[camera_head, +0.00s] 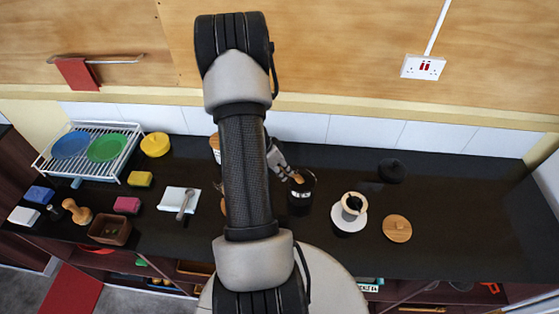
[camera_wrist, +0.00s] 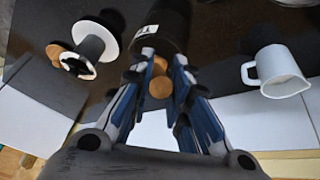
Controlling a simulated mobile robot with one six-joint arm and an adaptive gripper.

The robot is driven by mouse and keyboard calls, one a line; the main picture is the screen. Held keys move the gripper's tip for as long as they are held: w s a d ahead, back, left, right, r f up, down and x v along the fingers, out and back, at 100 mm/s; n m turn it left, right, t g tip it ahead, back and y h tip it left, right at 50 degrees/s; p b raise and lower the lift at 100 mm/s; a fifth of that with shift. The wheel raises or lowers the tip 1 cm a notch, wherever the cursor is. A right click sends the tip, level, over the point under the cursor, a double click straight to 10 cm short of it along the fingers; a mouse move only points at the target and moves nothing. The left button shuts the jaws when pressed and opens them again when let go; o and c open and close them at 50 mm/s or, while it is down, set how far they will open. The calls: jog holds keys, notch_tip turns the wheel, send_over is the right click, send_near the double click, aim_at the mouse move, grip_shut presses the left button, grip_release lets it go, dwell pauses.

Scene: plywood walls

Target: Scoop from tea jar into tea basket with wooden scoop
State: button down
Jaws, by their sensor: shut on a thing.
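My gripper (camera_head: 280,160) is shut on the wooden scoop (camera_head: 297,179), just behind the black tea jar (camera_head: 301,198). The scoop's tan end shows at the jar's mouth; I cannot tell how deep it reaches or whether it holds tea. In the wrist view the scoop (camera_wrist: 159,87) shows between my fingers (camera_wrist: 160,75), with the jar (camera_wrist: 170,22) and its white label beyond. The saucer also shows at left in the wrist view (camera_wrist: 108,38).
A round wooden lid (camera_head: 397,229) and a black round object (camera_head: 392,171) lie to the right. A white jug (camera_wrist: 278,70) shows in the wrist view. A spoon on a white cloth (camera_head: 172,199), sponges and a dish rack (camera_head: 128,152) are left. The tiled wall (camera_head: 370,132) is close behind.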

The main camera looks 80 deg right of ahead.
aim_at(289, 186)
jog(key=shift+s+d+f+p, duration=0.15)
jog(key=shift+s+f+p, duration=0.15)
jog(key=shift+p, duration=0.65)
jog(key=shift+f+t, duration=0.3)
jog(key=shift+f, duration=0.05)
jog(key=shift+f+b, duration=0.6)
jog(key=shift+b, duration=0.2)
jog(key=f+g+h+b, duration=0.1)
jog(key=b, duration=0.3)
jog(key=f+g+b, duration=0.1)
jog(key=f+b, duration=0.1)
jog(key=b, duration=0.2)
jog(key=f+g+h+b, duration=0.1)
jog(key=f+g+b, duration=0.1)
jog(key=b, duration=0.2)
jog(key=shift+w+a+f+h, duration=0.2)
jog(key=shift+w+f+h, duration=0.05)
jog(key=shift+w+h, duration=0.1)
jog(key=w+a+r+g+h+b, duration=0.2)
jog(key=r+g+b, duration=0.3)
jog(key=b, duration=0.9)
jog(key=shift+w+a+r+h, duration=0.2)
jog(key=shift+w+r+h, duration=0.5)
jog(key=shift+r, duration=0.4)
